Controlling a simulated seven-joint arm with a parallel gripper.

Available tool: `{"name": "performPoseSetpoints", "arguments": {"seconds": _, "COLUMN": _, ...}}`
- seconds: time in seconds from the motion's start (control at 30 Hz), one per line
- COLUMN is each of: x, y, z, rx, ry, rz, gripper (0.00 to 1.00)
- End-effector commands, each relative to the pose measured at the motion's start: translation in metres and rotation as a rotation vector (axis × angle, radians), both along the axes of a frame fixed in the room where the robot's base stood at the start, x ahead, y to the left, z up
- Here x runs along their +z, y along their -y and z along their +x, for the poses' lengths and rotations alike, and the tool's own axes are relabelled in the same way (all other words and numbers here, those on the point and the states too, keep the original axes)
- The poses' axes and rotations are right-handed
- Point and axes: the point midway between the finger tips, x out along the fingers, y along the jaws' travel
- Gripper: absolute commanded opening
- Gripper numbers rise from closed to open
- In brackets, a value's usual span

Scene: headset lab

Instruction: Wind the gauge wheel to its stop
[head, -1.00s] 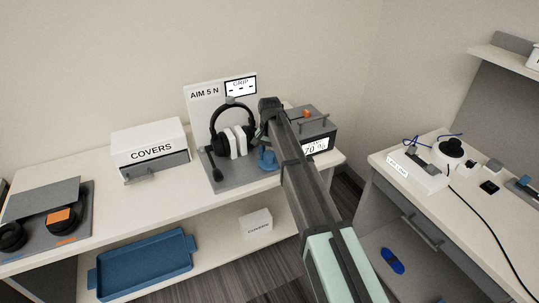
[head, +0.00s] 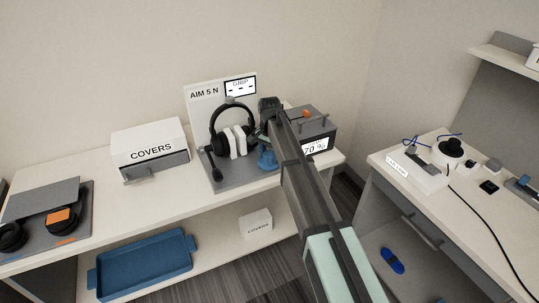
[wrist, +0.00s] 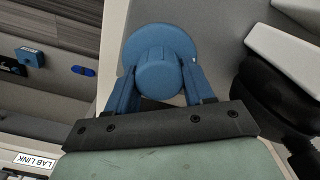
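The gauge wheel (head: 267,160) is blue and stands at the front right of the grey headset stand (head: 247,178). In the wrist view it shows as a round blue disc with a thick central knob (wrist: 158,72). My gripper (wrist: 160,84) has its two blue fingers on either side of that knob, and they appear to touch it. In the head view my arm hides the fingers. Black headphones (head: 217,128) with pale pads hang on the stand beside the wheel. The sign reads AIM 5 N, and the GRIP display (head: 240,87) shows only dashes.
A grey box (head: 318,130) with a handle and a 70 % display stands just right of my arm. A COVERS box (head: 150,147) is to the left. The headphones' dark cup (wrist: 275,90) is close to my gripper's right side in the wrist view. The bench between is clear.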

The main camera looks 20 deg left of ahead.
Motion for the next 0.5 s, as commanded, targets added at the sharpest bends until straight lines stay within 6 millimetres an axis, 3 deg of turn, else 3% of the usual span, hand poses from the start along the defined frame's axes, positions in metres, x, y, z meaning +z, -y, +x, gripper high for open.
{"name": "performPoseSetpoints", "arguments": {"seconds": 0.23, "x": 0.0005, "y": -0.0002, "z": 0.0013, "rx": 0.0, "ry": 0.002, "rz": 0.0, "gripper": 0.75}}
{"name": "performPoseSetpoints", "arguments": {"seconds": 0.5, "x": 0.0014, "y": -0.0001, "z": 0.0005, "rx": 0.001, "ry": 0.001, "rz": 0.0, "gripper": 0.75}}
